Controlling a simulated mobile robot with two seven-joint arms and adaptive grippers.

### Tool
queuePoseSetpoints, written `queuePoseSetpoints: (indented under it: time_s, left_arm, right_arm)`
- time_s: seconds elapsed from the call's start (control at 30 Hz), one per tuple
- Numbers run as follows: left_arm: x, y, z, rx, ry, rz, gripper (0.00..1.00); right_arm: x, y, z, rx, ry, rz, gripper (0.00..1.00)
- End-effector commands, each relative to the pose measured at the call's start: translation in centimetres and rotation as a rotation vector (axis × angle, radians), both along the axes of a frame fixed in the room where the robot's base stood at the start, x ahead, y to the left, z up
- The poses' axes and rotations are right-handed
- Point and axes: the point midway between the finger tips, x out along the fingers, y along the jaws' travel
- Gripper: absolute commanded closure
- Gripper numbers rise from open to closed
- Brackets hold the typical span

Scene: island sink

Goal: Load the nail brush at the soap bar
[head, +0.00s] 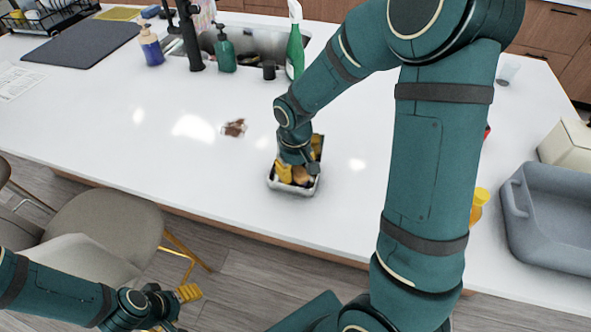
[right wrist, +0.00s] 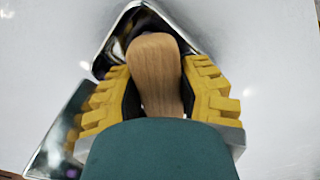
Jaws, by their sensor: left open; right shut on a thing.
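The nail brush, a light wooden block with a rounded end, is between the yellow fingers of my right gripper (right wrist: 155,98) in the right wrist view, and its wood (right wrist: 154,62) faces the camera. My right gripper (head: 298,172) is shut on it, inside or just above a small metal tray (head: 271,184) on the counter. Contact of the brush with anything in the tray is hidden. I cannot make out the soap bar; the gripper covers much of the tray. My left gripper (head: 184,300) is open and empty at the lower left, off the counter.
A grey tub (head: 550,220) is at right. A chair (head: 105,225) stands in front.

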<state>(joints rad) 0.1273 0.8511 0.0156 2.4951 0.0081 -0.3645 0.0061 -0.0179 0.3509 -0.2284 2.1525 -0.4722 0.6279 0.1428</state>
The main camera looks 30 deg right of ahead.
Motion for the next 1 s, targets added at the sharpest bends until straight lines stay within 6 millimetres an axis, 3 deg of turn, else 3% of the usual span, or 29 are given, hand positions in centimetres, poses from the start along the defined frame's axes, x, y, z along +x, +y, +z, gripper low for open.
queuePoseSetpoints:
  time_s: [0.47,1.0]
  left_arm:
    - [0.0,0.0,0.1,0.000,0.000,0.000,0.39]
    - [0.0,0.0,2.9,0.000,0.000,0.000,0.39]
  right_arm:
    - [-0.2,0.1,-0.2,0.001,0.007,0.001,0.98]
    - [0.0,0.0,3.7,0.001,0.001,0.000,1.00]
